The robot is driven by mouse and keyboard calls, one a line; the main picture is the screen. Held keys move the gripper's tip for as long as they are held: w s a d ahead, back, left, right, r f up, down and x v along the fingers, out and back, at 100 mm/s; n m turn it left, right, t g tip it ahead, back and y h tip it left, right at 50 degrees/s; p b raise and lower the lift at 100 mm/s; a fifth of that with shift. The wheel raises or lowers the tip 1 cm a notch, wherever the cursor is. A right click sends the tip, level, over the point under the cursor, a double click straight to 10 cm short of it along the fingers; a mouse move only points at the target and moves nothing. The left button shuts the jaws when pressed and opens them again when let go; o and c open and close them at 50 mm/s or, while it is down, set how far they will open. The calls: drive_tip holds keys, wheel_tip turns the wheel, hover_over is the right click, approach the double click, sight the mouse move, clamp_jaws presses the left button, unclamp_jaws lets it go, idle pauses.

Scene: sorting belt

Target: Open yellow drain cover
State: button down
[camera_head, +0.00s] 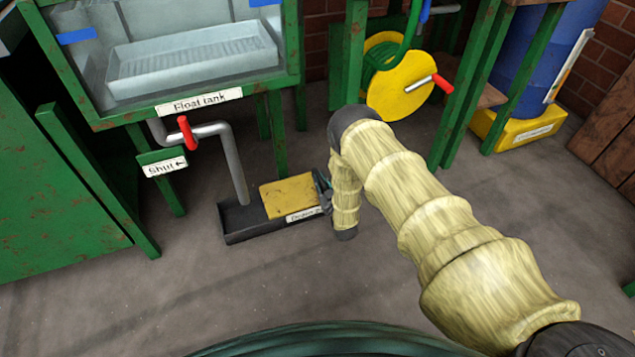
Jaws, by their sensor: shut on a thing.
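The yellow drain cover (290,196) lies flat over the right part of a dark, low drain tray (237,220) on the floor. The left part of the tray is uncovered, and a grey pipe comes down into it. A white label (303,214), partly hidden, is on the tray's front right. My gripper (324,194) is at the cover's right edge, at the end of my arm in its yellowish sleeve. It is shut on the drain cover at that edge. The fingertips are small and partly hidden by my wrist.
The float tank (190,60) stands above on a green frame. A red valve handle (186,134) is on its pipe, near a "Shut" sign (164,168). A yellow hose reel (400,85) and a blue barrel (540,60) stand behind right. The floor in front is clear.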

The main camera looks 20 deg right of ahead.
drive_tip(key=shift+s+f, duration=0.1)
drive_tip(key=shift+f, duration=0.05)
drive_tip(key=c, duration=1.3)
unclamp_jaws()
drive_tip(key=s, duration=0.8)
drive_tip(key=s+d, duration=0.1)
drive_tip(key=s, duration=0.2)
drive_tip(key=shift+s+d, duration=0.1)
drive_tip(key=shift+s, duration=0.3)
